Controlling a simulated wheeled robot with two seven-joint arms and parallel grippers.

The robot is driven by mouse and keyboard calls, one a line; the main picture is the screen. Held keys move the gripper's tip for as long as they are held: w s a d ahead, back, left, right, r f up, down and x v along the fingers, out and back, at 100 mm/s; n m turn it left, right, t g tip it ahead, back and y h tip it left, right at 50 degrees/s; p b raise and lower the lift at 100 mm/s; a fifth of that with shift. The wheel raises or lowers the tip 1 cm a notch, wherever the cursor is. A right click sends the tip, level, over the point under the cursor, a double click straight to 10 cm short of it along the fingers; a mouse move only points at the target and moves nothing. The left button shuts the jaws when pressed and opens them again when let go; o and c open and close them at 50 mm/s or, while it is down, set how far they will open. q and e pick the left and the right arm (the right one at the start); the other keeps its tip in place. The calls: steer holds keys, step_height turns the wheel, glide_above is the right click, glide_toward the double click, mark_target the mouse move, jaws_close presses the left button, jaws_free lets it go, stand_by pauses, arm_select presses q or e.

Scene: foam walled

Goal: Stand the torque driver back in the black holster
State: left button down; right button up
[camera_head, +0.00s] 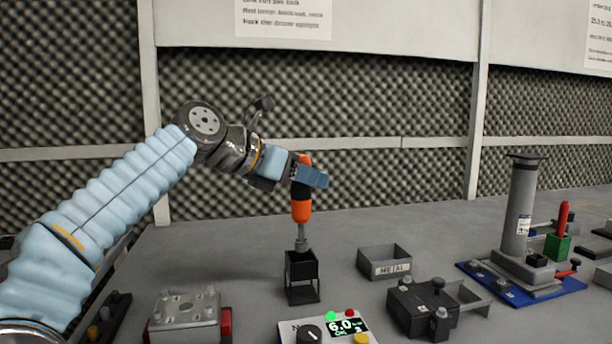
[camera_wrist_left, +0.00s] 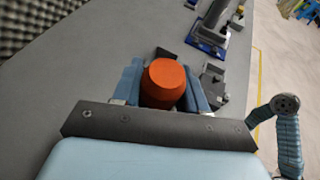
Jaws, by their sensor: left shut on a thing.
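The torque driver (camera_head: 301,209) has an orange and black handle and a grey shaft. It is upright in the head view. My left gripper (camera_head: 309,174) is shut on the upper part of its handle. The black holster (camera_head: 302,280) is an open-framed square stand on the table directly below. The shaft's lower end is at the holster's top opening; I cannot tell how far inside it is. In the left wrist view, the orange end of the driver (camera_wrist_left: 166,82) sits between the two blue fingers and hides the holster. My right gripper is not in view.
A grey metal bin (camera_head: 384,262) stands right of the holster. A control box with a display (camera_head: 335,328) is in front. A fixture block (camera_head: 188,317) is at front left, a dark clamp block (camera_head: 425,305) at right. A grey column (camera_head: 519,212) stands on a blue base farther right.

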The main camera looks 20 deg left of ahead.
mark_target(294, 222)
arm_select(q)
steer(key=shift+r+p, duration=0.15)
steer(key=shift+p, duration=0.4)
stand_by(0.4)
stand_by(0.5)
steer(key=shift+f+b, duration=0.35)
steer(key=shift+f, duration=0.15)
steer(key=shift+f+b, duration=0.55)
steer(key=shift+f, duration=0.25)
steer(key=shift+f+b, duration=2.3)
steer(key=shift+f, duration=1.1)
steer(key=c, duration=0.5)
jaws_free()
steer(key=p+v, duration=0.1)
steer(key=v, duration=1.3)
